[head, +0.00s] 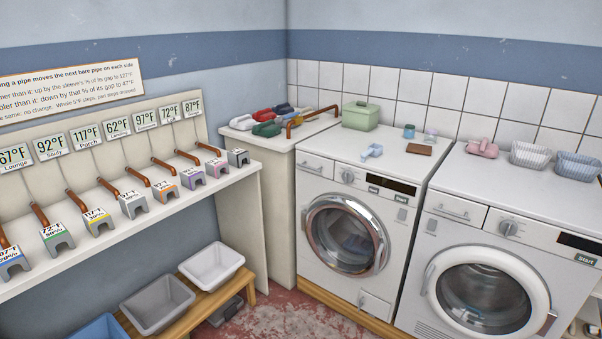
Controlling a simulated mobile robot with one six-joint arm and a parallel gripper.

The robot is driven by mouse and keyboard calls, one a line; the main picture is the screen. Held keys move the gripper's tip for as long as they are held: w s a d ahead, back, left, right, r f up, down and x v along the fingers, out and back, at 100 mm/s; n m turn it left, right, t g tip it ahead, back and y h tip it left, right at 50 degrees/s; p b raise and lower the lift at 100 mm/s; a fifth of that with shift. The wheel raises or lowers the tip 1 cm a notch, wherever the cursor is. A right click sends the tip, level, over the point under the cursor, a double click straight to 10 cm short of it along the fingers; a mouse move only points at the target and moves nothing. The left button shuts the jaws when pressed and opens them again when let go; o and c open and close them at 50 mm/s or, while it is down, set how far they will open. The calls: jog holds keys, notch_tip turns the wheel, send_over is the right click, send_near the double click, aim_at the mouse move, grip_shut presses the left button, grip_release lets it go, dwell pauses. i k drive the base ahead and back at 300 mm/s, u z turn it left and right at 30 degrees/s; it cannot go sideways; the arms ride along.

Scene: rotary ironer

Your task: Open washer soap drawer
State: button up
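The washer (330,281) is the left of two white front-loading machines, with a chrome-ringed round glass door (345,234) that looks shut. Its soap drawer (315,166) is at the upper left of the front panel, left of a round dial (348,176). The drawer front looks flush with the panel, so the drawer appears shut. A small handle shows on the drawer front. My gripper is not in view, and nothing of my arm shows.
A second machine (412,288) with a white door ring stands to the right. A green box (360,116) and small items sit on the washer. A white cabinet (282,200) adjoins its left. A bench (187,302) with tubs stands left; floor (290,322) before the washer looks clear.

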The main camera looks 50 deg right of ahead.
aim_at(322, 167)
jog(key=z, duration=0.05)
jog(key=i, duration=1)
jog(key=u, duration=0.15)
jog(key=k, duration=0.95)
jog(key=z, duration=0.15)
jog(key=i, duration=0.6)
